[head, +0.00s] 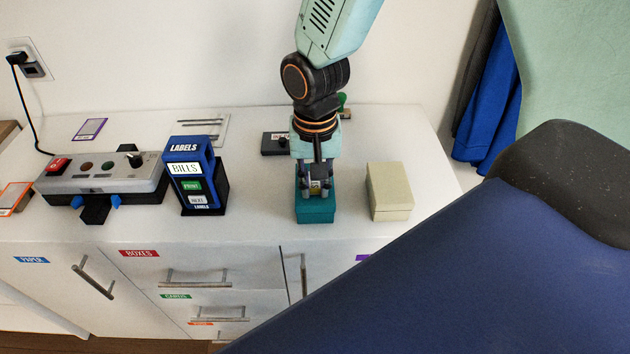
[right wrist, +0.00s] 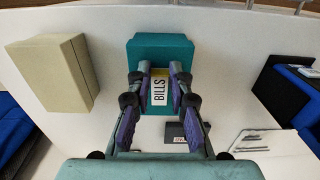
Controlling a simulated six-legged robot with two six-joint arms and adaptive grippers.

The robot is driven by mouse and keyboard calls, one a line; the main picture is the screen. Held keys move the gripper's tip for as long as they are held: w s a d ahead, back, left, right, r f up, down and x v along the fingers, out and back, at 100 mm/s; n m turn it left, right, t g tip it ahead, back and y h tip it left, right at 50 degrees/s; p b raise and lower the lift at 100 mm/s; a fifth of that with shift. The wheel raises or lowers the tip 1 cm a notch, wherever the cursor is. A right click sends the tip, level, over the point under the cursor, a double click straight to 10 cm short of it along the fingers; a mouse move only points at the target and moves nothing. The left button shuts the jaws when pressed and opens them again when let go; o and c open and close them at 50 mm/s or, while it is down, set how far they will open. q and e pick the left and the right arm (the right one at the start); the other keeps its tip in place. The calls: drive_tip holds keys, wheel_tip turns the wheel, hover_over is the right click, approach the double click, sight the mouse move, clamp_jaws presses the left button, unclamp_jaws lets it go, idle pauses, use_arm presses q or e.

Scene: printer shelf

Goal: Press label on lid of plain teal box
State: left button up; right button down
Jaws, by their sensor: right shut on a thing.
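The plain teal box (head: 316,212) stands on the white shelf top near its front edge, lid up; in the right wrist view its lid (right wrist: 160,47) shows beyond my fingertips. My right gripper (head: 315,188) points down over the box. It is shut on the label (right wrist: 159,91), a white piece reading BILLS with a yellow end between the fingertips. In the head view the label (head: 315,186) shows small between the fingers. It lies over the lid; I cannot tell whether it touches. My left gripper is not in view.
A cream box (head: 389,192) stands just right of the teal box. A blue label dispenser (head: 190,170) reading BILLS stands to the left, and a grey control panel (head: 100,173) farther left. A dark small device (head: 275,144) sits behind. Drawers with handles (head: 195,277) are below.

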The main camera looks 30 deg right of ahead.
drive_tip(key=c, duration=1.1)
unclamp_jaws()
drive_tip(key=shift+c, duration=0.2)
drive_tip(key=shift+r, duration=0.1)
drive_tip(key=shift+r+p, duration=3.4)
drive_tip(key=shift+p, duration=0.45)
